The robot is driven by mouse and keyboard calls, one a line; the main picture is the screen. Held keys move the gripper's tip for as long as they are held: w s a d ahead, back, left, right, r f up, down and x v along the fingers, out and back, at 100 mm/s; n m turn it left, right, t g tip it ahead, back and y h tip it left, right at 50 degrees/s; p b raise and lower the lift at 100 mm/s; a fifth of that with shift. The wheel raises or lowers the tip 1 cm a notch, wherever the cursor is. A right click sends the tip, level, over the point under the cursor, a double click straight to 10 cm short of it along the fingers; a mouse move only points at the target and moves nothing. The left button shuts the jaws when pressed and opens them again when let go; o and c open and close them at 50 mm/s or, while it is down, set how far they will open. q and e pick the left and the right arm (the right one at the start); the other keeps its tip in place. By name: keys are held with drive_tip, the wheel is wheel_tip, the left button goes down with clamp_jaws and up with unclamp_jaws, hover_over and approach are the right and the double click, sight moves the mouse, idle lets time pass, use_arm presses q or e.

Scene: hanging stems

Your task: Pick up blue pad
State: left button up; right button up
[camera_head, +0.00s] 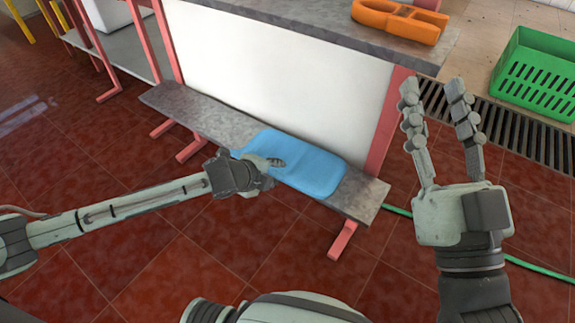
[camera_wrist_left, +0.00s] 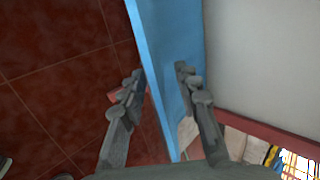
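The blue pad (camera_head: 315,168) lies flat on a low grey shelf. My left gripper (camera_head: 268,170) is at the pad's near left part, with one finger showing over its top face. In the left wrist view the pad (camera_wrist_left: 170,50) runs between the two spread fingers of my left gripper (camera_wrist_left: 160,78). One finger is beside the pad's edge and the other is over its face. I cannot tell whether either finger touches it. My right gripper (camera_head: 433,95) is open and empty, raised to the right of the shelf, fingers pointing up in the picture.
The grey shelf (camera_head: 190,112) joins pink legs and a white panel (camera_head: 290,70). Above it is a grey counter (camera_head: 300,22) with an orange object (camera_head: 400,20). A green crate (camera_head: 540,75) stands at the right beside a floor grate (camera_head: 515,130). Red tiled floor in front is mostly clear.

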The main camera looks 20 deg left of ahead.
use_arm(q)
drive_tip(key=shift+w+d+f, duration=0.1)
drive_tip(key=shift+w+f, duration=0.15)
drive_tip(key=shift+f, duration=0.05)
drive_tip(key=shift+c, duration=0.3)
clamp_jaws()
drive_tip(key=shift+r, duration=0.1)
